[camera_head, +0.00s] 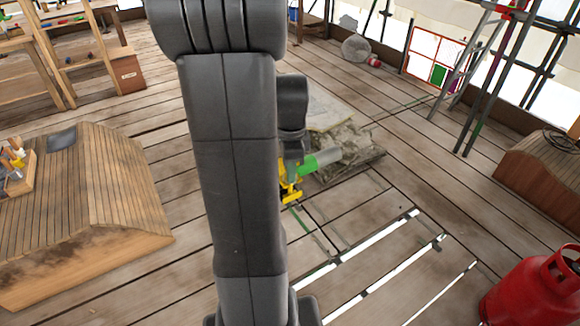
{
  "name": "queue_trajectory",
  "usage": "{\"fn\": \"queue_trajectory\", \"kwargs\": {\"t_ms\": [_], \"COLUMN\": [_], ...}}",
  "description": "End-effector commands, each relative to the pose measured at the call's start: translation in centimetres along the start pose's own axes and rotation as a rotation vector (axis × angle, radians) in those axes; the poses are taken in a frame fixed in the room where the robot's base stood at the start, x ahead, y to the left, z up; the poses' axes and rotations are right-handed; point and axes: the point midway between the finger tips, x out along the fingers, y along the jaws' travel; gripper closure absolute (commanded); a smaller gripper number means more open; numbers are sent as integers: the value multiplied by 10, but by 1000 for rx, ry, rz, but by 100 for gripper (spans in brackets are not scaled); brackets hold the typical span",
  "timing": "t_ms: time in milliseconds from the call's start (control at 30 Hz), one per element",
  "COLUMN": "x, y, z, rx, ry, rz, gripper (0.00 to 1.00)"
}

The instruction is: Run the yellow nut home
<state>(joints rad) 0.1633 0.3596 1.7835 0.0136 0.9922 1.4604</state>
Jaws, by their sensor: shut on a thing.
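My gripper (291,166) is low in the middle, largely hidden behind my own arm. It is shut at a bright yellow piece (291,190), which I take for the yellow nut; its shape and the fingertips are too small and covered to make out. A green part (308,164) and a pale grey cylinder (328,157) lie just right of the gripper, in line with each other. I cannot tell whether the yellow piece is on a thread or how far along it sits.
A crumpled grey-brown cloth (345,158) lies behind the gripper. Open gaps in the planks (365,250) show white at lower right. A red gas bottle (535,290) stands front right, a ladder (490,75) back right. A shingled wooden block (85,205) is at left.

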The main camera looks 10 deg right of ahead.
Motion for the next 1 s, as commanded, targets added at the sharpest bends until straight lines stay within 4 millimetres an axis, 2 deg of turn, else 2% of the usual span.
{"fn": "queue_trajectory", "kwargs": {"t_ms": [67,100,200,467,600,767,1000], "x": [-1,-1,-1,-1,-9,-38,-94], "y": [-1,-1,0,0,-1,-2,-1], "z": [0,0,0,0,0,0,0], "rx": [0,0,0,-1,-1,-1,-1], "ry": [1,1,1,0,1,1,1], "rz": [-2,-2,-2,-1,-3,-8,-8], "gripper": [94,68,50,50,50,50,50]}}
